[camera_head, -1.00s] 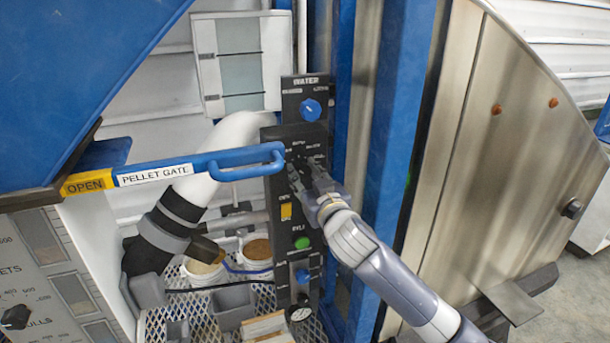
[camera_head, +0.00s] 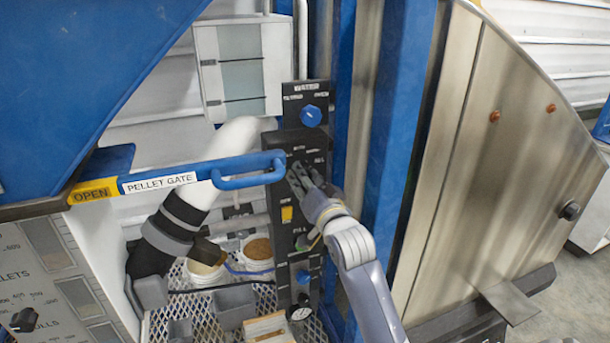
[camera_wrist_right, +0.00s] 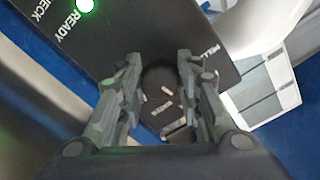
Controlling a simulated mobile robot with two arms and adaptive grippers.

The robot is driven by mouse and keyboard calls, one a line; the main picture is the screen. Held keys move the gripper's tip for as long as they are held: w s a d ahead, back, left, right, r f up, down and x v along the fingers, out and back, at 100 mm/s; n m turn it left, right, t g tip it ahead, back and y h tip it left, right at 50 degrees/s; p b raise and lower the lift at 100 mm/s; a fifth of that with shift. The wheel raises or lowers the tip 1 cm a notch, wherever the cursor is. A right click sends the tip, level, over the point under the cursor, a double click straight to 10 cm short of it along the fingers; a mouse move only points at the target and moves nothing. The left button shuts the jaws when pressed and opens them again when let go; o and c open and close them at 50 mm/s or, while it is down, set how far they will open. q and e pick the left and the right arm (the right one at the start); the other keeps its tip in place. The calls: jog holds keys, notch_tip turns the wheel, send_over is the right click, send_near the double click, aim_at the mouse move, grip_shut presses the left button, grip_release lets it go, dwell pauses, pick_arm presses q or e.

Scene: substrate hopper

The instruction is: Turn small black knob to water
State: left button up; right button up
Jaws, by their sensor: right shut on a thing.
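The black control panel (camera_head: 290,215) stands upright in the middle of the head view. My right gripper (camera_head: 299,177) reaches its upper middle from the lower right. In the wrist view the two fingers of my right gripper (camera_wrist_right: 159,62) are on either side of a dark, round, small black knob (camera_wrist_right: 159,76) and shut on it. The knob's pointer and setting are hard to make out. In the head view the fingers hide the knob.
A blue knob (camera_head: 311,115) under the WATER label sits above my gripper. The blue pellet gate handle (camera_head: 240,172) extends close to the left of my fingers. A blue post (camera_head: 398,130) stands right of the panel. Buckets (camera_head: 257,251) stand below left.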

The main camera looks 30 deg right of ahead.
jog(key=shift+r+m+p, duration=0.15)
jog(key=shift+m+p, duration=2.3)
jog(key=shift+m, duration=1.75)
jog(key=o, duration=1.1)
